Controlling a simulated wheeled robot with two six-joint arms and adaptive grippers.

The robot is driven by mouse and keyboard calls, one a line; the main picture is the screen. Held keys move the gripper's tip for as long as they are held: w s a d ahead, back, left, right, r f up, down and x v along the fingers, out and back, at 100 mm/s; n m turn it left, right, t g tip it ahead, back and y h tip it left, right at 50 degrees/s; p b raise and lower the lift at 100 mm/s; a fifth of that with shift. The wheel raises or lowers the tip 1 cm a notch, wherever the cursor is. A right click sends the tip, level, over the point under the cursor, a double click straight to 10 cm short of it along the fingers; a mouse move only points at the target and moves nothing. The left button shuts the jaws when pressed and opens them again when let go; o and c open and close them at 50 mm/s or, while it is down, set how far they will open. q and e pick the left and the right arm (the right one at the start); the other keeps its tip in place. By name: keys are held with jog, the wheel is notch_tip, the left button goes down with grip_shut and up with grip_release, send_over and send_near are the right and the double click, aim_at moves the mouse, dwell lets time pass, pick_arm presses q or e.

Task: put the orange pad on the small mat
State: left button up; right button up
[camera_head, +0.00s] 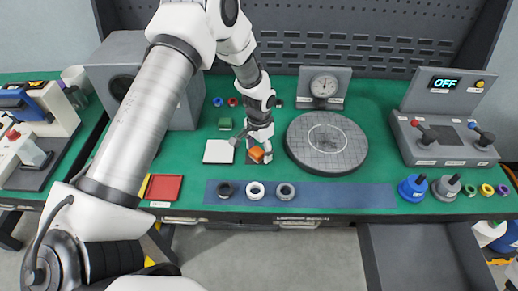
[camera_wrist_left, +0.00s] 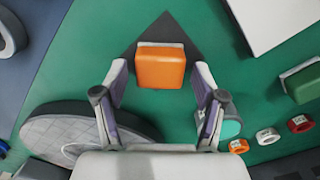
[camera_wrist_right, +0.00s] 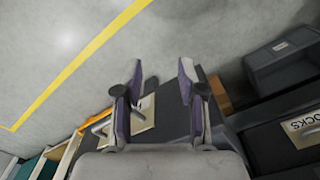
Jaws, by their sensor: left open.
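The orange pad (camera_head: 256,153) is at the table's middle left; in the left wrist view the orange pad (camera_wrist_left: 161,68) shows a pale layer along its far edge. A small dark mat (camera_wrist_left: 165,27) shows beyond the pad; the pad covers part of it, and whether they touch is hard to tell. My left gripper (camera_wrist_left: 160,82) is open, with its fingers apart on either side of the pad. In the head view this gripper (camera_head: 260,140) hides part of the mat. My right gripper (camera_wrist_right: 160,70) is open and empty above the floor, outside the head view.
A round grey plate (camera_head: 327,142) stands right of the pad, a white square tile (camera_head: 218,151) left of it, and a green block (camera_head: 225,123) behind the tile. A blue strip (camera_head: 340,194) with several rings lies in front. A gauge (camera_head: 324,86) stands behind.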

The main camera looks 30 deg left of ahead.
aim_at(260, 149)
pick_arm(q)
jog(key=shift+r, duration=0.2)
notch_tip(260, 149, up, 12)
jog(key=b, duration=0.1)
jog(key=shift+b, duration=0.3)
